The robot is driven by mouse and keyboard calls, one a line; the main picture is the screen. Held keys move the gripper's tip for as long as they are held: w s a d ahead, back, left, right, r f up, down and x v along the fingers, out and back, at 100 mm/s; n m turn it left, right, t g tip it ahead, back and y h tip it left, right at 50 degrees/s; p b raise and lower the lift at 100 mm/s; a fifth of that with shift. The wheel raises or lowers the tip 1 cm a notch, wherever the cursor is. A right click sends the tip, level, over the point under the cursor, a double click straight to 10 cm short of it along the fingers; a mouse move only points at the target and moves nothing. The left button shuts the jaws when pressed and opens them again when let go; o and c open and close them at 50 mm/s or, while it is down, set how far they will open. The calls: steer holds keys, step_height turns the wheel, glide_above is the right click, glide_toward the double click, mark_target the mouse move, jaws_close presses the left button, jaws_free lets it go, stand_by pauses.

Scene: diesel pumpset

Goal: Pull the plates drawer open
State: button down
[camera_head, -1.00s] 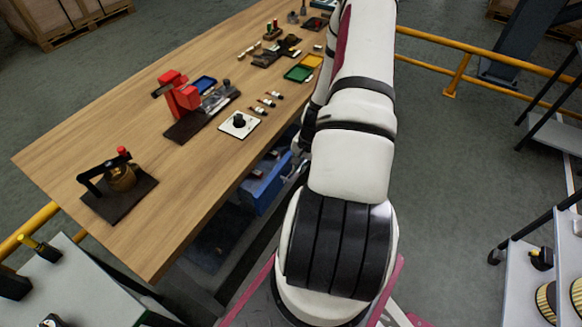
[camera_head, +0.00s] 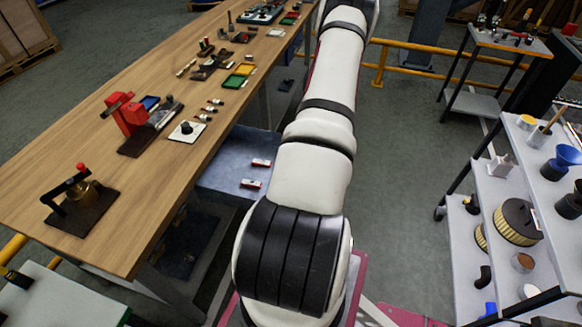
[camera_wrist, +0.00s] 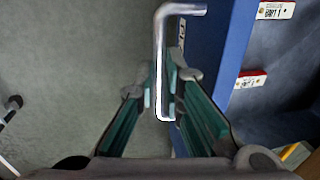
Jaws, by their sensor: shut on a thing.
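A blue drawer (camera_head: 232,160) stands pulled out from under the workbench in the head view, with small red-and-white boxes (camera_head: 251,184) lying in it. In the wrist view its blue front wall (camera_wrist: 222,62) runs down the right of centre, with part of the inside beyond. A bright bar handle (camera_wrist: 160,50) stands off this front. My gripper (camera_wrist: 164,88) is shut on the handle, one finger on each side of it. In the head view my arm hides the gripper and the handle. A drawer label is partly seen but not readable.
The wooden workbench (camera_head: 120,220) with a red vise (camera_head: 128,114) and small parts is on the left. A shelf rack (camera_head: 490,215) with filters and funnels is on the right. Open grey floor (camera_head: 400,170) lies between them, with a yellow rail (camera_head: 425,48) behind.

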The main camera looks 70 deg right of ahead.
steer(key=shift+s, duration=0.3)
steer(key=c, duration=1.7)
jaws_free()
steer(key=shift+w, duration=0.1)
steer(key=r, duration=0.4)
steer(key=s+r, duration=0.1)
steer(key=r, duration=0.2)
steer(key=s+r, duration=0.1)
steer(key=r, duration=0.3)
steer(key=shift+s+d+r, duration=0.1)
steer(key=shift+s+r, duration=0.05)
steer(key=shift+r, duration=0.2)
